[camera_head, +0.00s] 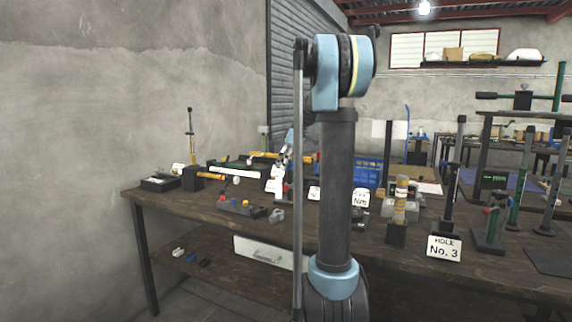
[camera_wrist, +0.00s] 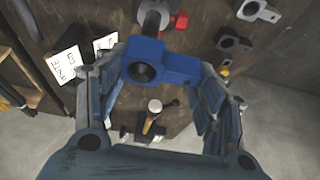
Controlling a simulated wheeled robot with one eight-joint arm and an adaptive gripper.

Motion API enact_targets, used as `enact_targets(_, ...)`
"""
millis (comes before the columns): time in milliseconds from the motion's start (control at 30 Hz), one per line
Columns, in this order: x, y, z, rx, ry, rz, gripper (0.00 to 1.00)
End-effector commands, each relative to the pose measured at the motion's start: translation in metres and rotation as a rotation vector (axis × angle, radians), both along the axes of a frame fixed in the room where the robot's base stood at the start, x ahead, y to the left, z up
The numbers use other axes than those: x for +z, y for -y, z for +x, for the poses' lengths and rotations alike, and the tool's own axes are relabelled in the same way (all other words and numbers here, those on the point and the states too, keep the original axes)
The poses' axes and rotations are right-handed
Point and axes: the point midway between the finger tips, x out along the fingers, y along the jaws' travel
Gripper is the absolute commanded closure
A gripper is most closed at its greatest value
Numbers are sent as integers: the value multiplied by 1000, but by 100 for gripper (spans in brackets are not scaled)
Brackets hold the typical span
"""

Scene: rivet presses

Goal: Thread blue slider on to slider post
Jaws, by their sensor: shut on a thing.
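The blue slider (camera_wrist: 180,68) is held between the two fingers of my gripper (camera_wrist: 170,72) in the wrist view. It is a blue block with a round dark hole in its left end. Just beyond the slider is a dark upright post (camera_wrist: 153,18) with a pale ring, which looks like the slider post; its top end appears close to the slider's hole but apart from it in the picture. I cannot tell the gap in depth. In the head view my arm stands in the middle, and I cannot make out the slider there.
A red part (camera_wrist: 180,20) lies beside the post. Grey holed parts (camera_wrist: 233,42) lie to the right, and white label cards (camera_wrist: 65,63) to the left.

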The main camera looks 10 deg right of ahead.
Motion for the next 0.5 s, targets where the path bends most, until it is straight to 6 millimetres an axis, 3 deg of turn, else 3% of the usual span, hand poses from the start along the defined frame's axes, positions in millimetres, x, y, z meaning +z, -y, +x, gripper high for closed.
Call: enact_targets(500,-11,0,0,0,0,0,53)
